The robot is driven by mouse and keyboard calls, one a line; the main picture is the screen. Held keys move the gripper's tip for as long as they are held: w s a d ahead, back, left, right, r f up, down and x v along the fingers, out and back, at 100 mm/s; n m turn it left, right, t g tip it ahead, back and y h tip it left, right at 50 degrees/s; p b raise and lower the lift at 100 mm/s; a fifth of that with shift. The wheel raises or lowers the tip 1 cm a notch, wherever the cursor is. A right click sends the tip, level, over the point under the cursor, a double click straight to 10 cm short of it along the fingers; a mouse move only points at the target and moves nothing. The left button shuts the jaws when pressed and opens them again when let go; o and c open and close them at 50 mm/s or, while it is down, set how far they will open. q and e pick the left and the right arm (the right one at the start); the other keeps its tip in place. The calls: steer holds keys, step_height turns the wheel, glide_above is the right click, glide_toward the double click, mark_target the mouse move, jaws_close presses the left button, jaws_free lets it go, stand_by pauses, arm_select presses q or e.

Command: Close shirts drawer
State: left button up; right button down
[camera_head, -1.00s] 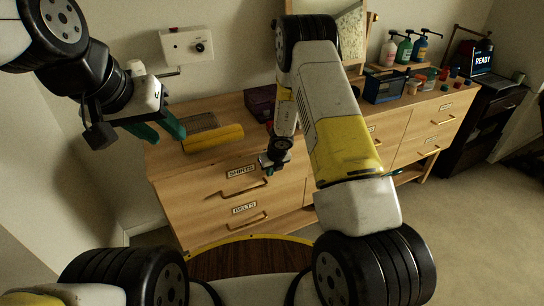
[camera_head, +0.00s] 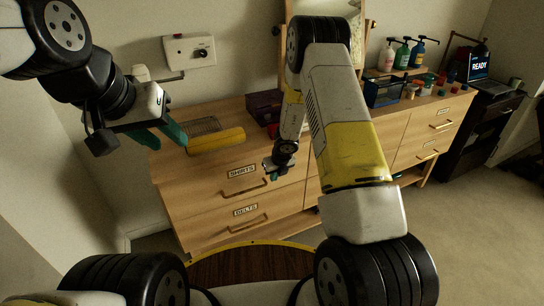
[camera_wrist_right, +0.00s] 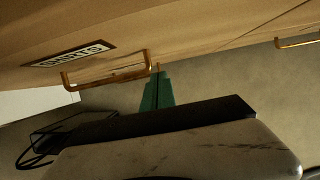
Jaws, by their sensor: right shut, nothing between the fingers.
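The shirts drawer (camera_head: 229,184) is the upper left drawer of the wooden dresser, with a label and a brass handle (camera_head: 246,188). Its front looks about flush with the dresser in the head view; any small gap is hard to tell. My right gripper (camera_head: 272,170) is near the upper right part of this drawer front. In the right wrist view its green fingers (camera_wrist_right: 157,88) are together and empty, just beside the right end of the handle (camera_wrist_right: 105,77); contact is unclear. My left gripper (camera_head: 160,134) is open and empty, left of the dresser top.
The belts drawer (camera_head: 222,220) is below. A yellow roll (camera_head: 216,140) and a dark box (camera_head: 264,104) lie on the dresser top. Bottles (camera_head: 402,54) and a blue caddy (camera_head: 382,92) stand further right. A round brown surface (camera_head: 245,268) is close in front of me.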

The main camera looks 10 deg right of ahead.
steer(key=s+a+r+n+t+y, duration=0.15)
steer(key=r+n, duration=0.35)
steer(key=r, duration=0.6)
steer(key=s+a+r+n+t+y, duration=0.1)
steer(key=s+r+n, duration=0.3)
steer(key=r, duration=0.8)
steer(key=s+a+r+n+t+y, duration=0.1)
steer(key=r+n, duration=0.5)
steer(key=r, duration=0.5)
steer(key=s+r+n, duration=0.7)
steer(key=s+n, duration=0.2)
steer(key=s, duration=0.2)
steer(key=s+d+n+h, duration=0.1)
steer(key=s+d+n, duration=0.3)
steer(key=s, duration=0.3)
steer(key=s+d+n+g+h, duration=0.1)
steer(key=s+d+n, duration=0.3)
steer(key=s, duration=0.4)
steer(key=shift+n+h, duration=0.35)
steer(key=shift+n, duration=0.05)
steer(key=shift+g, duration=0.25)
